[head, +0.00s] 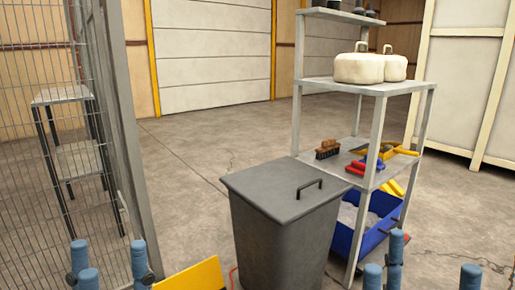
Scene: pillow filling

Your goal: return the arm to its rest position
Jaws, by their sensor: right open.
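My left gripper (111,260) is at the bottom left edge, in front of the wire mesh fence. Its blue fingers point up and stand apart, with nothing between them. My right gripper (428,262) is at the bottom right, in front of the shelf unit's foot. Its blue fingers are spread wide and hold nothing. The arms behind both grippers are below the picture, so their pose is hidden.
A grey lidded bin (275,230) stands between the grippers, beside a yellow panel (193,275). A shelf unit (430,140) holds white handled containers (359,67), brushes and tools, with a blue crate (345,236) below. The mesh fence (35,150) is left. Open floor lies behind.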

